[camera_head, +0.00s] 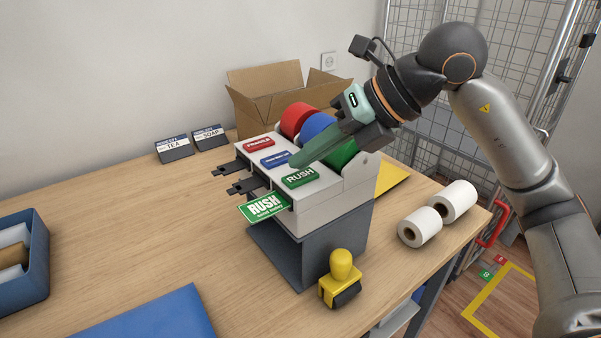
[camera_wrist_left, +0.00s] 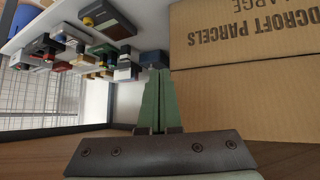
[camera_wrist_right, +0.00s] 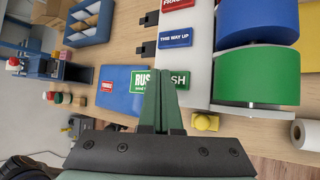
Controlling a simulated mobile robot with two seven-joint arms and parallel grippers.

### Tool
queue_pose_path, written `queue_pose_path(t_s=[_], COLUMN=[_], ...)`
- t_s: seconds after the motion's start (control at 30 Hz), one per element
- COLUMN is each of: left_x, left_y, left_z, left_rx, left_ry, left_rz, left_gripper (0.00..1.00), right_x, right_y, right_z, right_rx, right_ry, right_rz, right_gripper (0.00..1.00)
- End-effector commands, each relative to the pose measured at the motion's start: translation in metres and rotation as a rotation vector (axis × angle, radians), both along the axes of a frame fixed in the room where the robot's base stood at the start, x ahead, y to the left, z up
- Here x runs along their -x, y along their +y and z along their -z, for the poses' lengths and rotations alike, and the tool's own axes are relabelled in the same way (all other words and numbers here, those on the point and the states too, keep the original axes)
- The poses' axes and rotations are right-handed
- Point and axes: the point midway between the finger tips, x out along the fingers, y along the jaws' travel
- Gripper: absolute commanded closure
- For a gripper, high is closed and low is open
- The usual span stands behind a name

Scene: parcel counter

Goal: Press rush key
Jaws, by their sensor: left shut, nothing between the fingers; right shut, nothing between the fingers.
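The green RUSH key (camera_head: 299,178) is the nearest of three keys on top of the white label dispenser (camera_head: 334,202). A green RUSH label (camera_head: 265,206) sticks out of the slot in front of it. My right gripper (camera_head: 294,163) is shut and empty, its tips by the RUSH key; I cannot tell whether they touch it. In the right wrist view the fingers (camera_wrist_right: 161,72) partly cover the RUSH key (camera_wrist_right: 183,79). My left gripper (camera_wrist_left: 159,72) is shut and empty, seen only in the left wrist view, near a cardboard box (camera_wrist_left: 245,100).
The red FRAGILE key (camera_head: 258,143) and blue THIS WAY UP key (camera_head: 276,159) sit beside the RUSH key. Red, blue and green rolls stand behind. A yellow stamp (camera_head: 341,279) and white paper rolls (camera_head: 420,227) are close by. The table's left middle is clear.

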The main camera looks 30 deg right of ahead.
Motion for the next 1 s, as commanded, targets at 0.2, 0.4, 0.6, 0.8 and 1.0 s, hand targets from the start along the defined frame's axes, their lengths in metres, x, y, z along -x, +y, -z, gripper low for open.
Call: queue_pose_path(t_s=[0.2, 0.4, 0.6, 0.8, 1.0], left_x=[0.001, 0.001, 0.001, 0.001, 0.001], left_y=[0.0, 0.0, 0.0, 0.0, 0.0], left_z=[-0.004, -0.023, -0.042, -0.057, -0.055], left_rx=[0.001, 0.0, 0.0, 0.0, 0.0], left_ry=[0.003, 0.004, 0.004, 0.004, 0.004], left_rz=[0.0, 0.0, 0.0, 0.0, 0.0], left_gripper=[1.0, 1.0, 1.0, 1.0, 1.0], right_x=[0.0, 0.0, 0.0, 0.0, 0.0], right_y=[0.0, 0.0, 0.0, 0.0, 0.0], right_z=[-0.006, -0.027, -0.047, -0.061, -0.06], right_rx=[0.0, 0.0, 0.0, 0.0, 0.0], right_ry=[-0.001, -0.001, -0.001, 0.0, 0.0], right_rz=[0.001, 0.001, 0.001, 0.0, 0.0], right_gripper=[1.0, 1.0, 1.0, 1.0, 1.0])
